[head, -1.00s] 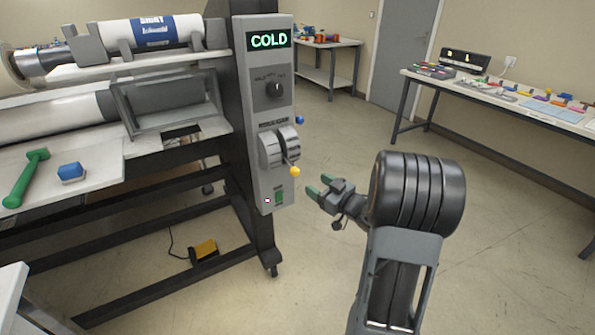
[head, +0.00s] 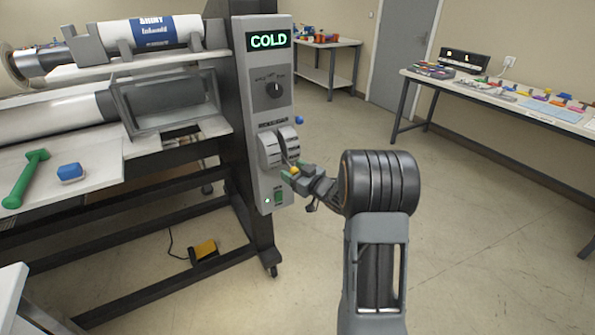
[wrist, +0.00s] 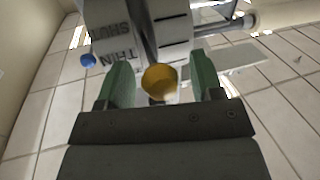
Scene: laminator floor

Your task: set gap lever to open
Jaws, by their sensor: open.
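The gap lever is a thin stem with a yellow knob (head: 294,170) on the grey control panel (head: 262,100), low on its front beside a rounded grey quadrant housing (head: 270,150). My gripper (head: 297,169) is at the knob with its green-tipped fingers open. In the wrist view the yellow knob (wrist: 160,80) lies between the two green fingers (wrist: 160,85), with a gap visible on each side. Lettering reading THIN and SHUT shows on the housing (wrist: 150,30) there. A word for open is not legible.
A blue knob (head: 299,119) sticks out at the panel's right edge, above the lever. A dial (head: 273,89) and a lit COLD display (head: 269,40) are higher up. A green switch (head: 279,196) is just below. Floor to the right is clear.

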